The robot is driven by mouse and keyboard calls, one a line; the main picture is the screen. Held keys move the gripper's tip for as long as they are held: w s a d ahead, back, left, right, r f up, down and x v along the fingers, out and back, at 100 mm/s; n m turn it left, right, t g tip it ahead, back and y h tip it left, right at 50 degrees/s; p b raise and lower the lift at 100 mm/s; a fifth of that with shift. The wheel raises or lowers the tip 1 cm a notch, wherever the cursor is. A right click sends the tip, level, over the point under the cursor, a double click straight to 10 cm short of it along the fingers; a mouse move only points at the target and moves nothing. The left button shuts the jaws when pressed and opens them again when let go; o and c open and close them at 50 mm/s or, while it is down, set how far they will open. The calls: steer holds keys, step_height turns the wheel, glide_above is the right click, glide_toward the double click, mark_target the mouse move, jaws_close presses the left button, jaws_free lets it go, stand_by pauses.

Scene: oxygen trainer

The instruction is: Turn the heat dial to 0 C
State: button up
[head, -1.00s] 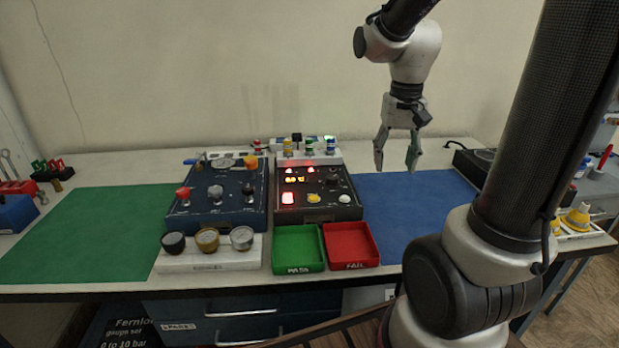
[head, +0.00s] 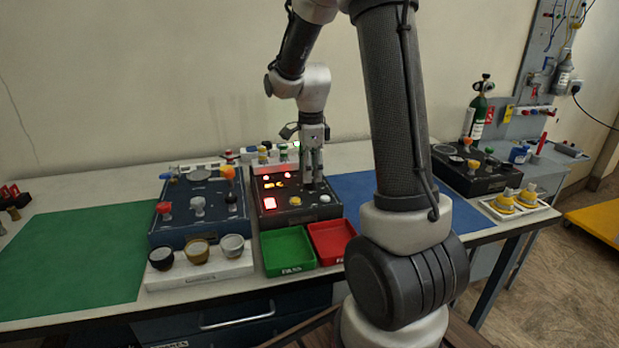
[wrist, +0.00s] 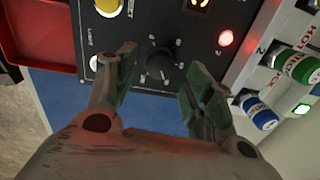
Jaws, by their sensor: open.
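The dark control box (head: 268,212) stands at the back middle of the bench. Its black dial (wrist: 160,64) shows in the wrist view, with pale marks around it on the panel. In the head view my gripper hides the dial. My gripper (head: 313,179) points down over the right part of the box. It is open, and in the wrist view its fingers (wrist: 160,74) lie on either side of the dial's place in the picture. I cannot tell whether they touch it. The box's lit display (head: 275,184) is too small to read now.
A blue box with knobs (head: 165,233) stands left. The green mat (head: 75,250) is clear.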

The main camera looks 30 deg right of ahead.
steer(key=shift+f, duration=1.4)
steer(key=c, duration=1)
steer(key=shift+c, duration=0.2)
